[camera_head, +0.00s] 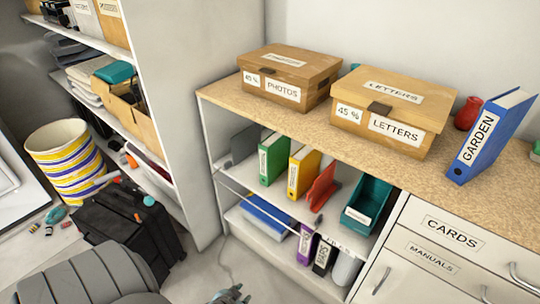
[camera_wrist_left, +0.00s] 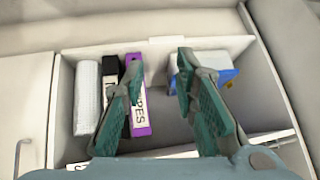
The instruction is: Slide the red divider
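The red divider (camera_head: 322,186) stands tilted on the upper shelf of the low unit, between the yellow binder (camera_head: 303,171) and a teal bin (camera_head: 368,203). I cannot make it out in the left wrist view. My left gripper (camera_head: 231,295) shows only in part at the bottom edge of the head view, low and in front of the unit, apart from the divider. In the left wrist view its teal fingers (camera_wrist_left: 165,95) are spread and nothing is between them. They point towards the lower shelf. My right gripper is not in view.
A green binder (camera_head: 272,157) stands left of the yellow one. The lower shelf holds a purple binder (camera_wrist_left: 138,95), a black binder (camera_wrist_left: 112,75), a white roll (camera_wrist_left: 88,95) and a blue item (camera_head: 265,215). Boxes (camera_head: 393,104) stand on the worktop above.

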